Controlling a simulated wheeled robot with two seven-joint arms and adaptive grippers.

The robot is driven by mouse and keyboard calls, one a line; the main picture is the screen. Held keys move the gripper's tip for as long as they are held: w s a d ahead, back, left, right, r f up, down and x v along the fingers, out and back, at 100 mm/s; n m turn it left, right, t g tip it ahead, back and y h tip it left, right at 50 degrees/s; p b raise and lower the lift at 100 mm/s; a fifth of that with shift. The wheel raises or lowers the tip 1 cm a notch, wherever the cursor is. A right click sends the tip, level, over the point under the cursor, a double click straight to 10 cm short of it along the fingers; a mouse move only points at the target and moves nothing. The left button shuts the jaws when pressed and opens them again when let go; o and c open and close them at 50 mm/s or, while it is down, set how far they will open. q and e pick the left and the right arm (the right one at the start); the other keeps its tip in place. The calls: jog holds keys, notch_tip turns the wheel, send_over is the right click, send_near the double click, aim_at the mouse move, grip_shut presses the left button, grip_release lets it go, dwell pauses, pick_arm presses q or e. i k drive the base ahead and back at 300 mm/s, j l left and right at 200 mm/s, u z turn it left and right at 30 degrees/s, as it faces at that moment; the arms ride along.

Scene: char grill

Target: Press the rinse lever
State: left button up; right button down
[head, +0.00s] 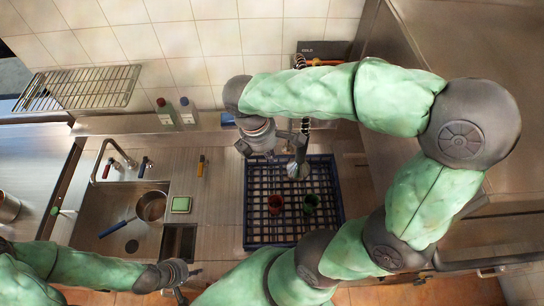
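The lever itself is too small and too covered to make out clearly. My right gripper (279,150) is beside the sprayer, just to its upper left, with its arm arching over from the right. I cannot tell whether it touches the sprayer or how far its fingers are apart. My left gripper (182,284) is low in the picture, away from the sprayer, and looks empty; its finger opening is unclear.
Left are a sink (95,225) with a pan (150,207), a faucet (105,155) and a green sponge (181,204). Two bottles (187,110) stand by the tiled wall. A wire shelf (80,87) hangs upper left.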

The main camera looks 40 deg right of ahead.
aim_at(201, 165)
jog(key=k, duration=1)
